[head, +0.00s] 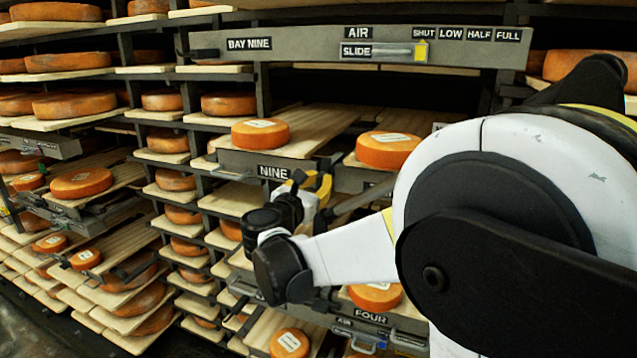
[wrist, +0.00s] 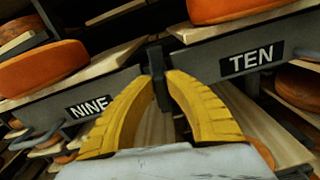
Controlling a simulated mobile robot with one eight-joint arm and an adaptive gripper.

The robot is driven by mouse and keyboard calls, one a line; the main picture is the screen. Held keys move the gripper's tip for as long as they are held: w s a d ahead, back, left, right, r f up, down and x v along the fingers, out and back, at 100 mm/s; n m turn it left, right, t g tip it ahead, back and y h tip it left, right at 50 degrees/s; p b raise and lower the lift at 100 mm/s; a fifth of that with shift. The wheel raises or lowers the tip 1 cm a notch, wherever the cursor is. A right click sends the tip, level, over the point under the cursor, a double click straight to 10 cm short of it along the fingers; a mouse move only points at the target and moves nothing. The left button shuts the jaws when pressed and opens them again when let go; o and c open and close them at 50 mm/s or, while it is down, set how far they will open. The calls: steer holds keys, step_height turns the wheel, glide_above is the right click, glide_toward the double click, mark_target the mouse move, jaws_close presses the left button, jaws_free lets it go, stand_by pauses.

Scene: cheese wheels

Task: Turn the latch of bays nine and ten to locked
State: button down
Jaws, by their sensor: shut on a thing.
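The latch (wrist: 157,62) is a dark bar between the grey front plates marked NINE (wrist: 88,106) and TEN (wrist: 251,58) in the wrist view. It stands nearly upright in that picture, its upper end above the fingertips. My gripper (wrist: 160,82) has its two yellow ribbed fingers closed on the bar, one on each side. In the head view my gripper (head: 322,185) is at the gap to the right of the NINE plate (head: 273,171). There my wrist and arm hide most of the latch and the TEN plate.
Orange cheese wheels (head: 260,133) lie on wooden boards above the plates, close to my gripper. A grey beam marked BAY NINE (head: 300,44) with a slide crosses above. A FOUR plate (head: 371,317) is below. A pull handle (wrist: 38,132) juts out at left in the wrist view.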

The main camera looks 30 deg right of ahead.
steer(key=m+b, duration=0.1)
steer(key=m, duration=0.1)
steer(key=m+b, duration=0.1)
steer(key=m, duration=0.1)
steer(key=shift+s+d+f, duration=0.15)
steer(key=shift+s, duration=0.05)
steer(key=m+b, duration=0.1)
steer(key=m, duration=0.3)
steer(key=shift+s+d+f, duration=0.1)
steer(key=shift+s+d+f+m+b, duration=0.1)
steer(key=shift+m+b, duration=0.35)
steer(key=shift+m, duration=0.9)
steer(key=shift+a+f+m+b, duration=0.15)
steer(key=shift+m+b, duration=0.25)
steer(key=shift+m, duration=1)
steer(key=shift+s+d+f+m+b, duration=0.15)
steer(key=shift+m+b, duration=0.3)
steer(key=shift+m, duration=0.9)
steer(key=shift+w, duration=0.1)
steer(key=c, duration=1.4)
jaws_free()
